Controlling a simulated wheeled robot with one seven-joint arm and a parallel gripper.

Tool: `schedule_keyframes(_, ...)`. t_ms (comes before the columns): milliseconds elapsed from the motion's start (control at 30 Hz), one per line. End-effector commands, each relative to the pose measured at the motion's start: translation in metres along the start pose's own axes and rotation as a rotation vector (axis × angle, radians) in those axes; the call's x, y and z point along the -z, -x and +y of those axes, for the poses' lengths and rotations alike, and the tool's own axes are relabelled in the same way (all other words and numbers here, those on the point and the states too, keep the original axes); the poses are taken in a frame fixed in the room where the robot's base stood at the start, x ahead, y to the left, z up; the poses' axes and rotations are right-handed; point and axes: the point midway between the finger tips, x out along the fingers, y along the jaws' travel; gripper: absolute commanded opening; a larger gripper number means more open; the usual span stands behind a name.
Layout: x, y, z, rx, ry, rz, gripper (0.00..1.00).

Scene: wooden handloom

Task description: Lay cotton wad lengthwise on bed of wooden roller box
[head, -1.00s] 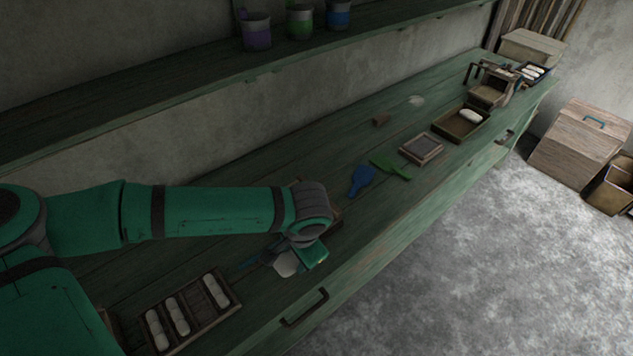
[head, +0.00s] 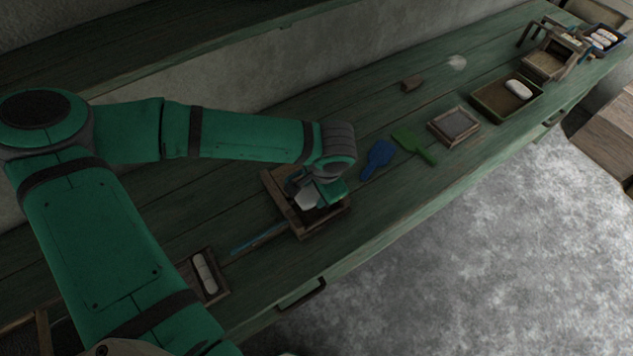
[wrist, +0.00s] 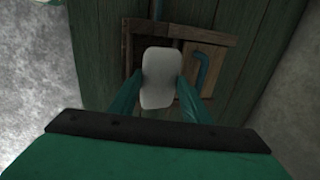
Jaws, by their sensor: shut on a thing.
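My gripper (head: 319,193) is shut on a pale cotton wad (head: 307,198). The wad also shows in the wrist view (wrist: 158,76), gripped at its sides between the two green fingers, its long side running away from my wrist. The wooden roller box (head: 272,192) stands on the green bench directly below my gripper. In the wrist view the box's wooden rim (wrist: 205,36) and a blue crank-like handle (wrist: 201,70) show beyond the wad. The wad is over the box's opening; I cannot tell whether it touches the bed, which the wad and gripper partly hide.
A tray with a white roll (head: 205,272) is left of the box, partly behind my arm. Blue (head: 377,158) and green (head: 415,146) paddles, a framed panel (head: 455,126) and a tray (head: 482,108) lie to the right. The bench's front edge is close.

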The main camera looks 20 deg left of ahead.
Motion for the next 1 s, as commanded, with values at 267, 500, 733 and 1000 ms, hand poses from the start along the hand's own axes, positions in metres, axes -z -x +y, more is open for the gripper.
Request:
schedule_keyframes(267,0.0,-0.032,0.008,-0.002,0.002,0.001,0.26)
schedule_keyframes(500,0.0,-0.047,0.012,-0.001,0.0,0.0,0.26)
schedule_keyframes(733,0.001,-0.05,0.013,0.0,-0.002,0.001,0.26)
schedule_keyframes(1000,0.0,-0.05,0.013,-0.001,-0.002,0.001,0.26)
